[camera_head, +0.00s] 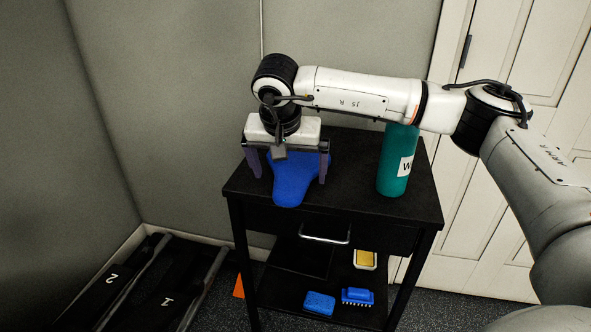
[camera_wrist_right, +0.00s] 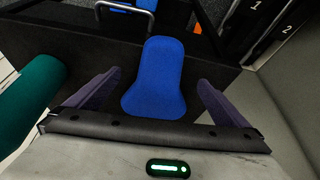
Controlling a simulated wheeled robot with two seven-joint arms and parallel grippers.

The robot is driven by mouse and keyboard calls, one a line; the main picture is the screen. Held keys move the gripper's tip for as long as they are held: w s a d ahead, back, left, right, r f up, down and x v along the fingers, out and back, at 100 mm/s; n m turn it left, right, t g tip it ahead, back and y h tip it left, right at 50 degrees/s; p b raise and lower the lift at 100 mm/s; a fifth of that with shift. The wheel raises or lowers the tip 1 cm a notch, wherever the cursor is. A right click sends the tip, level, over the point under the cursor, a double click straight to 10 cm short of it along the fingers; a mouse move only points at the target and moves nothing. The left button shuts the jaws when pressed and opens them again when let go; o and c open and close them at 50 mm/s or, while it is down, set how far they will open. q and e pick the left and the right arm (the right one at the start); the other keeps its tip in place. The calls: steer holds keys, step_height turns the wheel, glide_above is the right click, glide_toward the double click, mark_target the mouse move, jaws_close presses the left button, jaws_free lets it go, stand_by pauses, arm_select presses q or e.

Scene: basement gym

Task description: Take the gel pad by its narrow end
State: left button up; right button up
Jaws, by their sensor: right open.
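The blue gel pad (camera_head: 291,185) lies flat on the black cart top (camera_head: 352,190). Its narrow end points to the cart's front edge and its wide end lies farther back, partly hidden under my right gripper. My right gripper (camera_head: 288,170) is over the wide part, open and empty, one finger to each side. In the right wrist view the pad (camera_wrist_right: 156,75) lies between the open fingers of my gripper (camera_wrist_right: 158,82), wide end nearest the palm and narrow end beyond the fingertips. I see no contact. My left gripper is not in view.
A teal bottle (camera_head: 398,165) stands right of the pad; it also shows in the right wrist view (camera_wrist_right: 28,95). A drawer handle (camera_head: 325,237) is on the front. The lower shelf holds a blue sponge (camera_head: 319,303), a blue brush (camera_head: 357,297) and a yellow-topped item (camera_head: 365,260).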

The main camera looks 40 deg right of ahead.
mark_target(290, 183)
steer(key=x, duration=0.3)
steer(key=shift+f, duration=0.4)
steer(key=c, duration=1.2)
steer(key=shift+o, duration=0.2)
steer(key=shift+r, duration=0.15)
